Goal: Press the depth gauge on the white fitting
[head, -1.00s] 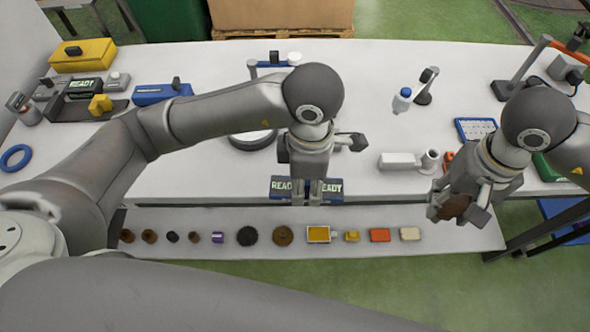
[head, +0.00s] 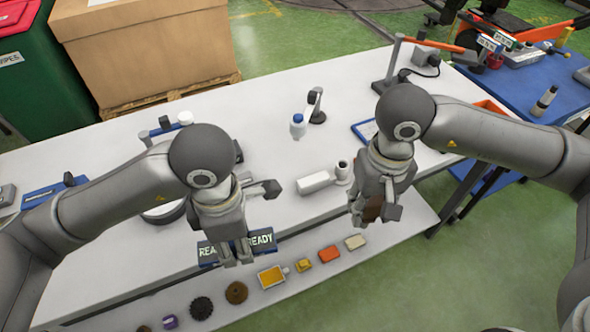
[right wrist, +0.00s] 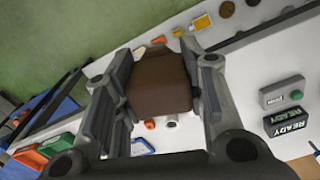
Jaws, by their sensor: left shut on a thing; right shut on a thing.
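The white fitting (head: 315,182), a white block with a short upright tube at its right end, lies on the table near its front edge. Its tube also shows small in the right wrist view (right wrist: 172,121). My right gripper (head: 370,215) is shut on a brown block (head: 373,208), in front and to the right of the fitting, apart from it. The brown block (right wrist: 158,82) fills the jaws in the right wrist view. My left gripper (head: 236,258) is shut before the READY sign (head: 262,240); what it holds is hidden. I cannot make out which thing is the depth gauge.
A blue-capped bottle (head: 297,126) and a small dark stand (head: 316,106) are behind the fitting. A lower front shelf (head: 330,282) holds a row of small parts. A blue table (head: 520,85) is at the right.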

